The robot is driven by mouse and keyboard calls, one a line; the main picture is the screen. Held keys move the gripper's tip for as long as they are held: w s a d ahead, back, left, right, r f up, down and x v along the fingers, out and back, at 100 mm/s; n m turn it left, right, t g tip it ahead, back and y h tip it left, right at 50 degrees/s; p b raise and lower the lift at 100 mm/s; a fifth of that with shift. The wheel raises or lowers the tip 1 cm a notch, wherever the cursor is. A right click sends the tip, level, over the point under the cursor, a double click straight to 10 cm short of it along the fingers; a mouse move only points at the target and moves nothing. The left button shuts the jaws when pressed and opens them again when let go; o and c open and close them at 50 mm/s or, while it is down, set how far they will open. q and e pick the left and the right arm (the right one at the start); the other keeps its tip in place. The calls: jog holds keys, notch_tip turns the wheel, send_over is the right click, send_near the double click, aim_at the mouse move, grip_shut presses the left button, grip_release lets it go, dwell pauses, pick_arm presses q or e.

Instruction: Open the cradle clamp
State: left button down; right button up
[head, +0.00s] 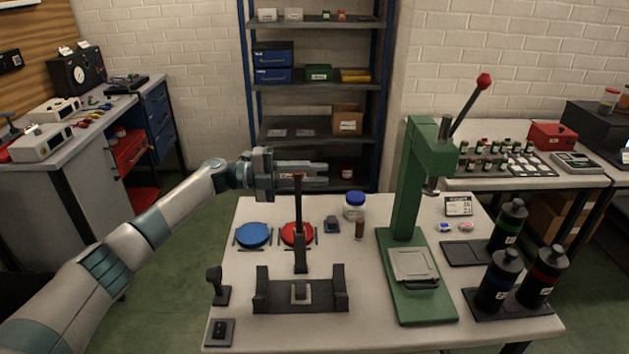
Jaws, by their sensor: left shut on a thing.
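The cradle (262,295) is a dark grey holder with raised ends and a light pad in its middle, near the table's front left. No cylinder shows in it. The clamp lever (299,225) stands upright behind the pad, a thin dark bar with a reddish tip. My left gripper (312,175) reaches in from the left, fingers pointing right, and is shut on the lever's top end. The fingers partly hide the tip. My right gripper is not in view.
A blue disc (253,235) and a red disc (293,234) lie behind the cradle. A blue-lidded jar (354,207) stands at the back. A green press (405,200) rises right of the cradle. Black bottles (497,280) stand at the right.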

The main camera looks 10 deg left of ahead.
pick_arm(q)
jog(key=shift+w, duration=0.15)
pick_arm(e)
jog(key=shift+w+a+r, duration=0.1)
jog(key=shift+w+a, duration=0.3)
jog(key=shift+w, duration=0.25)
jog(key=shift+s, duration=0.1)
pick_arm(q)
jog(key=c, duration=1.5)
grip_release()
jog(key=shift+c, duration=0.2)
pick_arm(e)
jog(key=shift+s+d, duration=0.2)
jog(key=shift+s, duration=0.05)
pick_arm(q)
jog(key=shift+a+f, duration=0.1)
jog(key=shift+a, duration=0.1)
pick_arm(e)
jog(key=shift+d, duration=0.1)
